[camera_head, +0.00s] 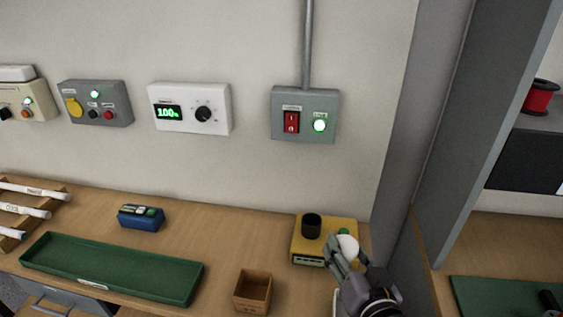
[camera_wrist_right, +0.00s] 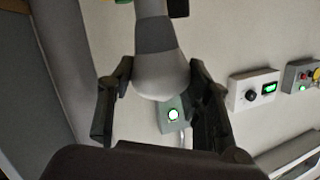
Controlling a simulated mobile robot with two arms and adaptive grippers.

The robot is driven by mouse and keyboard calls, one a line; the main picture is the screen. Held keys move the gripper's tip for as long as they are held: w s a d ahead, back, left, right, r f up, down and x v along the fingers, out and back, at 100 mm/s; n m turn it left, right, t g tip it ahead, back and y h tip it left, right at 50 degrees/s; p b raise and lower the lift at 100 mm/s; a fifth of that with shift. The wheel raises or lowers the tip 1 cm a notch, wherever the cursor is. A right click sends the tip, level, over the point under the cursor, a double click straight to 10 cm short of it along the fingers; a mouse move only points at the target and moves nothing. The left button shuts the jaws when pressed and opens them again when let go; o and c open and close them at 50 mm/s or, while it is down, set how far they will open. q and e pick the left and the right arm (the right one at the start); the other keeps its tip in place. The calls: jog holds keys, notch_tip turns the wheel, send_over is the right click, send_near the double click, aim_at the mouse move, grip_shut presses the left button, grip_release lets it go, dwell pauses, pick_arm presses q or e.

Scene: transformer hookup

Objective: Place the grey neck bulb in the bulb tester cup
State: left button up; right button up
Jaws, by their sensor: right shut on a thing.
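The bulb (camera_head: 348,246) shows as a white globe in the head view, in the jaws of my right gripper (camera_head: 343,252). In the right wrist view the bulb's white globe (camera_wrist_right: 160,80) sits between the two fingers, and its grey neck (camera_wrist_right: 154,34) points away from the gripper. The bulb tester is a yellow box (camera_head: 336,228) on the bench with a black cup (camera_head: 311,226) on top. The bulb is to the right of the cup and apart from it. My right gripper hides part of the tester's right side. My left gripper is in neither view.
A small wooden box (camera_head: 253,291) stands left of the tester. A long green tray (camera_head: 110,270) and a blue device (camera_head: 141,217) lie further left. A grey upright panel (camera_head: 440,140) rises just right of the gripper. Bench between the blue device and tester is clear.

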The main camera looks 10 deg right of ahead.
jog(key=w+a+r+n+y+p, duration=0.1)
jog(key=w+r+y+p, duration=0.1)
jog(key=w+r+p, duration=0.45)
jog(key=w+a+r+n+y+p, duration=0.15)
jog(key=w+r+p, duration=0.25)
jog(key=w+r, duration=0.55)
jog(key=f, duration=0.6)
jog(key=s+f, duration=0.1)
jog(key=f, duration=1)
jog(key=shift+s+f, duration=0.3)
jog(key=shift+f, duration=0.3)
jog(key=shift+f, duration=0.15)
jog(key=o, duration=1.2)
